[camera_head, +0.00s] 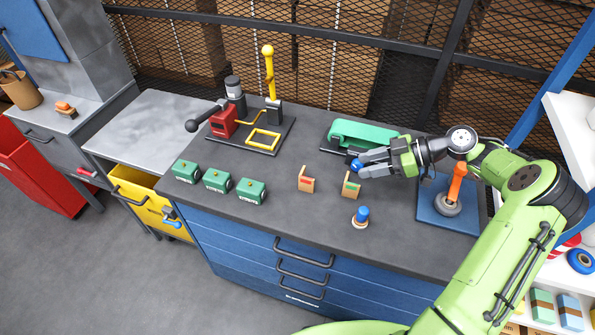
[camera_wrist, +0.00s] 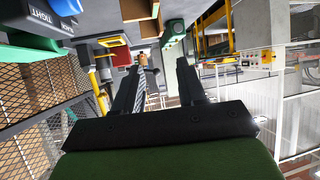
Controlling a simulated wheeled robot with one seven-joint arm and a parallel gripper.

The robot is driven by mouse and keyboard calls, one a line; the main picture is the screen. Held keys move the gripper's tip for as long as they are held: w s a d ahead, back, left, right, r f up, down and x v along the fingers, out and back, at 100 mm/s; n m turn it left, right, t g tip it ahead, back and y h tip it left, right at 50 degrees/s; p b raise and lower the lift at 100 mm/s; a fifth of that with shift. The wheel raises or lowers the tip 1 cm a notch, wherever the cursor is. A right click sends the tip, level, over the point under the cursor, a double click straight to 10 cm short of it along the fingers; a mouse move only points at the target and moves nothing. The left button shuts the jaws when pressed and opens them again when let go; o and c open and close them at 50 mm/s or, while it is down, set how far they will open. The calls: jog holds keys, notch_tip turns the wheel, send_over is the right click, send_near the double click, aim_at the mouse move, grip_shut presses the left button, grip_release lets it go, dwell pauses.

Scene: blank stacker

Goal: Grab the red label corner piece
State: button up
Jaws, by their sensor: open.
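The red label corner piece (camera_head: 306,180) is a small wooden L-shaped block with a red label. It stands on the dark worktop (camera_head: 290,215), near the middle. A similar corner piece with a green label (camera_head: 350,187) stands to its right. My gripper (camera_head: 358,165) is open above the worktop, close to the green label piece and to the right of the red label piece. In the wrist view the two dark fingers (camera_wrist: 158,75) are apart with nothing held between them. A wooden block (camera_wrist: 138,10) shows at the top of that view; its label cannot be made out.
Several green boxes (camera_head: 218,180) stand along the left front of the worktop. A fixture with a red block and yellow handle (camera_head: 269,75) stands behind them. A green stapler-like tool (camera_head: 360,133) lies behind my gripper. A blue-topped peg (camera_head: 361,216) stands in front.

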jog(key=b, duration=0.1)
send_near(308, 179)
jog(key=x, duration=0.3)
jog(key=shift+w+f, duration=0.1)
jog(key=shift+f, duration=0.15)
jog(key=x, duration=0.4)
jog(key=shift+w+a, duration=0.15)
jog(key=shift+a, duration=0.2)
grip_shut()
